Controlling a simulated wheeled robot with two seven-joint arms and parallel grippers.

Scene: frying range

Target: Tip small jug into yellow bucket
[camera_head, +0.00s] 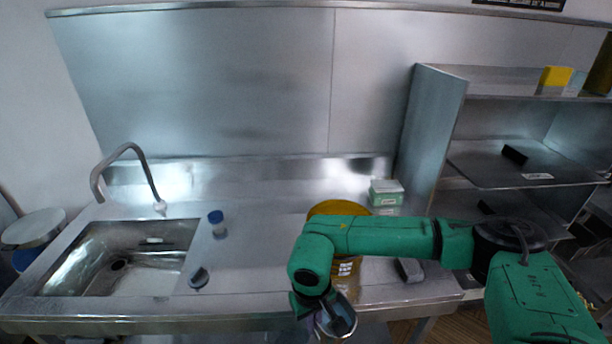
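The yellow bucket (347,268) stands on the steel counter, right of the middle. My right forearm crosses in front of it, so only its upper back rim and a strip of its lower body show. My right gripper (318,304) hangs at the end of the green arm, in front of the bucket near the counter's front edge. A small shiny metal vessel, apparently the small jug (340,319), is at the gripper and appears held in it. The fingertips are mostly hidden, and I cannot make out the jug's contents. My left gripper is not in view.
A sink (128,262) with a tap (127,151) is at the left. A blue-capped jar (217,224) and a dark round item (199,278) stand right of it. A green-white box (386,192) is behind the bucket. Steel shelves (430,130) rise at the right.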

